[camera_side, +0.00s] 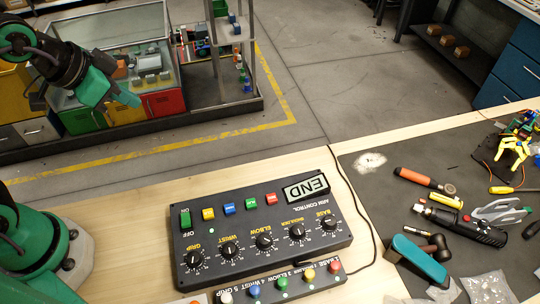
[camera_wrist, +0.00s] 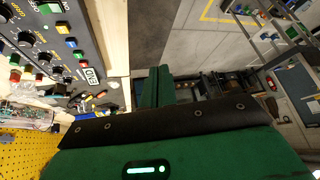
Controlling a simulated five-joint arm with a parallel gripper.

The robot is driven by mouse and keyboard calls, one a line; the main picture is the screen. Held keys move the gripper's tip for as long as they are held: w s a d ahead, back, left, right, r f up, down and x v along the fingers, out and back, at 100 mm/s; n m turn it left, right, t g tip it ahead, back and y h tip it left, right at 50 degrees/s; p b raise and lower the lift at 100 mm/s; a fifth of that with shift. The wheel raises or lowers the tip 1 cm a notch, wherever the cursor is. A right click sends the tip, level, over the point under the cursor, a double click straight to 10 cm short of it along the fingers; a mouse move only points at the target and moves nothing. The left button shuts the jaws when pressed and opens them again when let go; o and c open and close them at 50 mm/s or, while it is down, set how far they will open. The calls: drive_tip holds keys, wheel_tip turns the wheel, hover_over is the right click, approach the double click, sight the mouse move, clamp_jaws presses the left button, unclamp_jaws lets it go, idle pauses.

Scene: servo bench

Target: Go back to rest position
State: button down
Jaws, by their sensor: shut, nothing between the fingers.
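My gripper (camera_side: 126,96) hangs at the upper left of the side view, at the end of my green and dark arm. It appears in front of a glass-sided machine and is clear of the bench top. In the wrist view my green gripper fingers (camera_wrist: 157,88) are together with nothing held between them. The dark arm control box (camera_side: 262,222) lies on the wooden bench, upside down in the side view, with a display reading END. It also shows at the upper left of the wrist view (camera_wrist: 52,40).
A small box with coloured buttons (camera_side: 280,284) lies by the control box. The machine (camera_side: 112,62) stands beyond the bench. The floor between is clear.

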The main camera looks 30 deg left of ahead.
drive_tip(key=s+a+r+n+y, duration=0.1)
drive_tip(key=s+a+r+n, duration=0.1)
drive_tip(key=s+a+n, duration=0.2)
drive_tip(key=shift+s+a+r+n+g, duration=0.15)
drive_tip(key=shift+s+a+n+g, duration=0.2)
drive_tip(key=shift+s+a, duration=0.65)
